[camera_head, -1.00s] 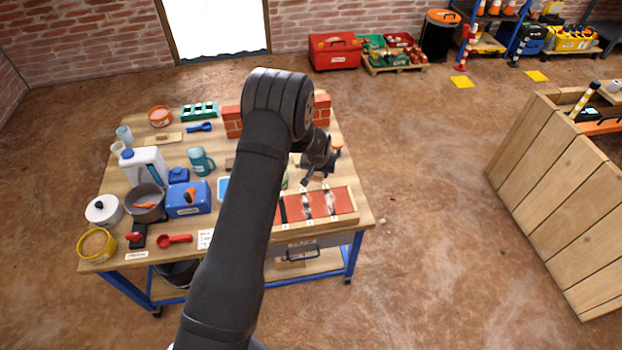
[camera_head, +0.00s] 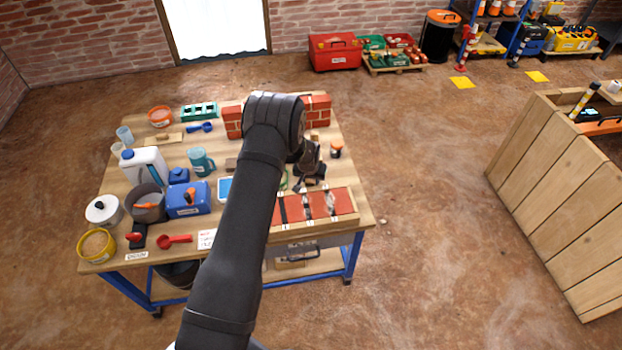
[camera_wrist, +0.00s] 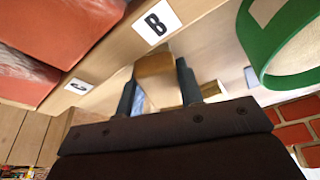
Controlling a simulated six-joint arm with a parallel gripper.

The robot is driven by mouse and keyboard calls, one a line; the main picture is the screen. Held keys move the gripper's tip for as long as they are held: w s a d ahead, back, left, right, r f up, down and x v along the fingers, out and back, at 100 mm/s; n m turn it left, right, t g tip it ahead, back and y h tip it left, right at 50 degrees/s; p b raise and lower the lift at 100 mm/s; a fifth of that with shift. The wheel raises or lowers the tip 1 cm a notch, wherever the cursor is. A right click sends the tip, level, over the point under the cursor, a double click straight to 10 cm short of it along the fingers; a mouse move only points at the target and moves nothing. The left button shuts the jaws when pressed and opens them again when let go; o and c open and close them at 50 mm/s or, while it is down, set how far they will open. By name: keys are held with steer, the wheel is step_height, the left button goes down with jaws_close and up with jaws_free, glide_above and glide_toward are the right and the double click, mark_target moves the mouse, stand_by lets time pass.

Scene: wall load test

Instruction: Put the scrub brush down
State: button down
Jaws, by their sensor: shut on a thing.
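The scrub brush shows in the wrist view as a wooden block (camera_wrist: 157,80) between the two dark fingers of my gripper (camera_wrist: 157,88). My gripper is shut on it. The brush's bristles are hidden, and I cannot tell whether it touches the table. In the head view my gripper (camera_head: 308,182) is low over the right part of the workbench (camera_head: 345,170), just behind the tray with red panels (camera_head: 318,205). The brush cannot be made out there.
A label marked B (camera_wrist: 156,22) is on the tray's edge, close to the brush. A green ring (camera_wrist: 268,45) is close by on the right in the wrist view. A small brick wall (camera_head: 318,108) and an orange-topped jar (camera_head: 336,150) stand behind my gripper.

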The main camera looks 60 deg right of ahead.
steer(key=shift+a+f, duration=0.1)
steer(key=shift+f, duration=0.35)
steer(key=c, duration=1.1)
jaws_free()
steer(key=shift+s, duration=0.1)
steer(key=shift+o, duration=0.7)
steer(key=shift+r, duration=0.45)
steer(key=v, duration=1.2)
steer(key=x, duration=1.1)
steer(key=shift+f, duration=0.3)
